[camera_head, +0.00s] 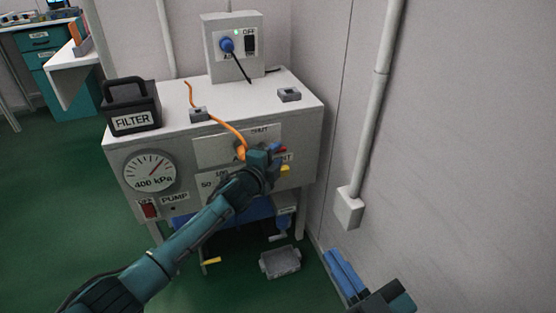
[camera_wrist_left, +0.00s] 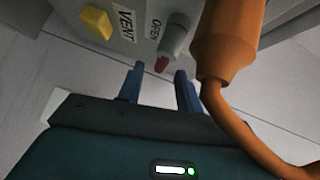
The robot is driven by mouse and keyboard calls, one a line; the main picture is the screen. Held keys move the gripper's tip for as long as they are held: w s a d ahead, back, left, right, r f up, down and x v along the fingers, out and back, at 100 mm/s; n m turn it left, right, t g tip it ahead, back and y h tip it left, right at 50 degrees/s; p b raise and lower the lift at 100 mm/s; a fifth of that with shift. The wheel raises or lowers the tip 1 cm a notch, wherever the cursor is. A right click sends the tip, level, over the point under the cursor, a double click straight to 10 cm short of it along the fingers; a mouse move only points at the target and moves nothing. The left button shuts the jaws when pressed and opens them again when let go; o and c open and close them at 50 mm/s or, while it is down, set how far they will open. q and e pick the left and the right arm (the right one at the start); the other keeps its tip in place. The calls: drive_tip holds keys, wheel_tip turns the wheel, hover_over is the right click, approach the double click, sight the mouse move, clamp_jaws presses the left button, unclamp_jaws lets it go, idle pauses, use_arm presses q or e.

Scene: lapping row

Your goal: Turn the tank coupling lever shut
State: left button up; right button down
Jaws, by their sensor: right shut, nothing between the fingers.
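The tank coupling lever (camera_wrist_left: 175,36) shows in the left wrist view as a grey lever with a red tip, beside the "OPEN" label on the panel. An orange hose connector (camera_wrist_left: 232,38) is right of it. My left gripper (camera_wrist_left: 158,69) is open, with its two blue fingers pointing at the panel. The red tip lies near the gap between the fingertips, and I cannot tell whether they touch it. In the head view my left gripper (camera_head: 276,149) is at the panel's right side and hides most of the lever. My right gripper (camera_head: 344,273) is shut and empty at the bottom right.
The grey cabinet (camera_head: 118,170) carries a gauge (camera_head: 150,170), a yellow vent knob (camera_head: 285,170) and a red pump switch (camera_head: 149,209). A black filter box (camera_head: 131,105) and a switch box (camera_head: 233,47) stand on top. A grey tray (camera_head: 280,262) is on the floor. A wall is close on the right.

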use_arm(q)
drive_tip(key=shift+b+x, duration=0.3)
drive_tip(key=shift+x, duration=0.65)
drive_tip(key=shift+c, duration=0.3)
clamp_jaws()
